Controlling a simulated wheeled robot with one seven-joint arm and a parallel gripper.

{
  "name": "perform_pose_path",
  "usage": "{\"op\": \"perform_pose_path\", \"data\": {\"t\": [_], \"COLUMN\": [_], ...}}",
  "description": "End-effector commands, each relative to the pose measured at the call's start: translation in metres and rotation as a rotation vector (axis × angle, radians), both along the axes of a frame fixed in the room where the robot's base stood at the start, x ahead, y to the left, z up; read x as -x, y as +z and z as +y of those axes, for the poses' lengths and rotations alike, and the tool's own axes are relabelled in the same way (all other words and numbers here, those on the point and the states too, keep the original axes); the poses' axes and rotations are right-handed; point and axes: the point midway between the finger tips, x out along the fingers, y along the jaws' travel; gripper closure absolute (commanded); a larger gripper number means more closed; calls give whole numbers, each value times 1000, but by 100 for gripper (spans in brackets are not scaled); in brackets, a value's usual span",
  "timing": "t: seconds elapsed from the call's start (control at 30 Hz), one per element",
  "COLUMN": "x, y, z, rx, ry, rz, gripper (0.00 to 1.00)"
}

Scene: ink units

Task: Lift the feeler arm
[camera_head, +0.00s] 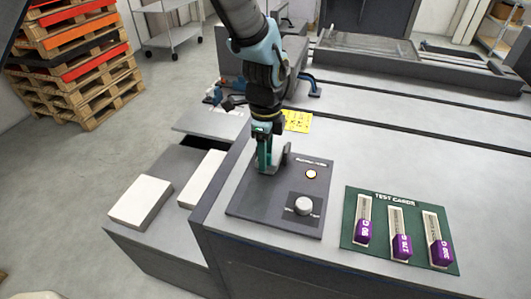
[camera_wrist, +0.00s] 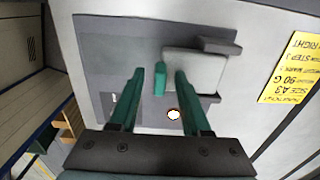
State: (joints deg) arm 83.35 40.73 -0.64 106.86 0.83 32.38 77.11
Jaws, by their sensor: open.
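The sensor panel (camera_head: 250,205) is a dark grey plate on the machine top. A light grey housing (camera_wrist: 197,72) on it shows in the wrist view, with a small green tab (camera_wrist: 160,80) at its left side; this looks like the feeler arm. My gripper (camera_head: 264,163) is over the panel's back left, pointing down beside the housing, and hides part of it. In the wrist view my gripper (camera_wrist: 160,72) has its two green fingers apart, with the tab between them in the picture. I cannot tell whether the fingers reach down to it.
A lit round lamp (camera_head: 311,174) and a pale knob (camera_head: 303,206) sit on the panel. A green test card board (camera_head: 375,248) with three purple-ended cards lies to the right. A yellow label (camera_head: 297,121) is behind. White paper stacks (camera_head: 141,201) are left.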

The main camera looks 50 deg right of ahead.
Motion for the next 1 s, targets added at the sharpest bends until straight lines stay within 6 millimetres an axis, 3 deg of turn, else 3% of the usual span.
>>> {"op": "perform_pose_path", "data": {"t": [0.07, 0.47, 1.0], "x": [0, 0, 0], "y": [0, 0, 0], "z": [0, 0, 0], "rx": [0, 0, 0], "ry": [0, 0, 0], "rz": [0, 0, 0], "gripper": [56, 100, 100]}}
